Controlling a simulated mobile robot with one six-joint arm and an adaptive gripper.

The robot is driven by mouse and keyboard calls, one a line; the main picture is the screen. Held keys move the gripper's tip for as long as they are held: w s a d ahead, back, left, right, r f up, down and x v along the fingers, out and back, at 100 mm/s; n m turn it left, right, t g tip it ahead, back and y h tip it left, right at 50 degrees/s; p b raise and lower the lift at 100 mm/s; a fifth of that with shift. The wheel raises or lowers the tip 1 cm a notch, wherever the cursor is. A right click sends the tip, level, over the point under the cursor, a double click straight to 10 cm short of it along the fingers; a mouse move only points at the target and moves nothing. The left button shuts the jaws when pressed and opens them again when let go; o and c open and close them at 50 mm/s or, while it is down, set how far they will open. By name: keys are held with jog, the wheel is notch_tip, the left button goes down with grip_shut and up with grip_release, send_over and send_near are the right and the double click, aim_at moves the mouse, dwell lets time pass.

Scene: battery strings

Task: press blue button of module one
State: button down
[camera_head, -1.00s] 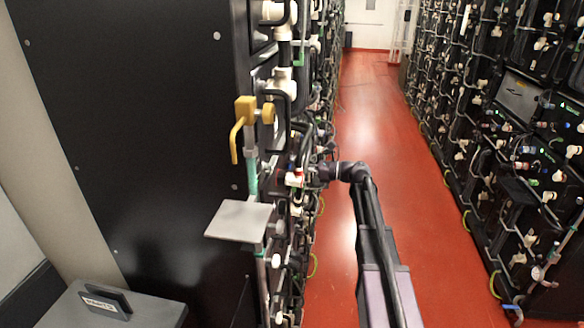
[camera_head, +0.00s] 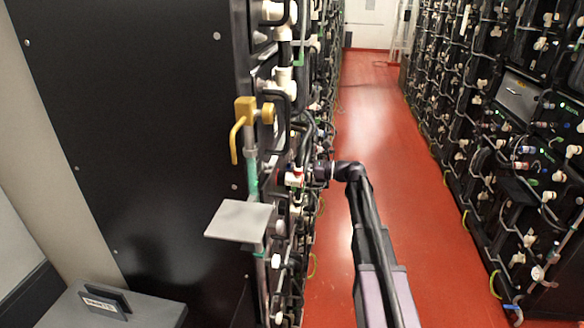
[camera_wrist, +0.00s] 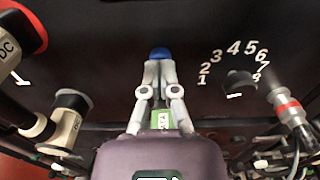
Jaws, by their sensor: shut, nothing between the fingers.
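The blue button (camera_wrist: 159,52) shows in the wrist view at top centre, on the dark module face (camera_wrist: 120,30). My gripper (camera_wrist: 160,66) is shut and empty, and its fingertips are right at the button and cover its lower part. I cannot tell whether they touch it or whether it is pressed in. In the head view my arm reaches to the left rack, beside a red and white fitting (camera_head: 294,179). The button is not visible there.
A black dial (camera_wrist: 239,84) with numbers sits right of my fingers. A hose connector with a red ring (camera_wrist: 288,106) and a white pipe fitting (camera_wrist: 66,117) flank my gripper. A yellow-handled valve (camera_head: 245,110) and a grey plate (camera_head: 240,219) stick out nearby. The red aisle floor (camera_head: 375,120) is clear.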

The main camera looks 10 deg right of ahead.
jog(key=shift+w+a, duration=0.1)
jog(key=shift+a, duration=0.3)
jog(key=shift+d, duration=0.2)
jog(key=v, duration=0.7)
jog(key=shift+d, duration=0.25)
dwell(0.8)
jog(key=shift+s, duration=0.2)
